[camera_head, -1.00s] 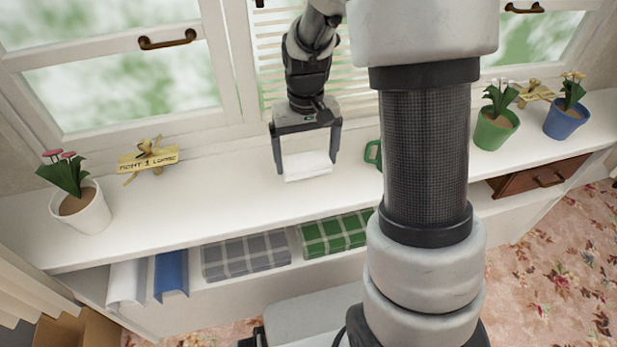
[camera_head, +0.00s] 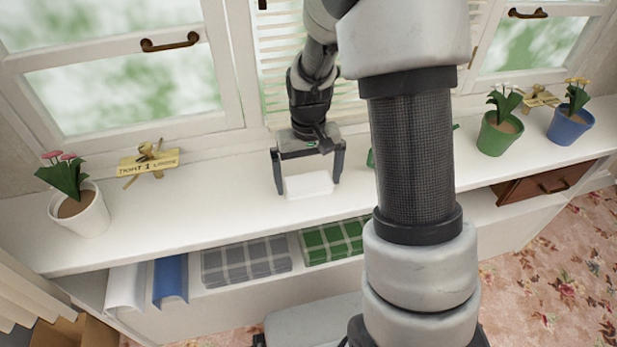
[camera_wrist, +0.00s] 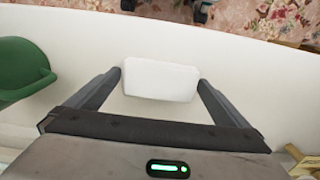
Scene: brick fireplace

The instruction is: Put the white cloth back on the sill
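The white cloth (camera_head: 309,184) is a small folded block between the fingers of my gripper (camera_head: 309,184), low over the middle of the white sill (camera_head: 225,205). In the wrist view the cloth (camera_wrist: 161,80) spans the space between the two fingertips of my gripper (camera_wrist: 161,77), one finger at each short side. My gripper is shut on it. It looks level and at or just above the sill's surface; I cannot tell whether it touches.
Potted flowers and wooden signs stand at both ends of the sill. Folded gray (camera_head: 245,263) and green (camera_head: 333,241) plaid cloths lie on the shelf below.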

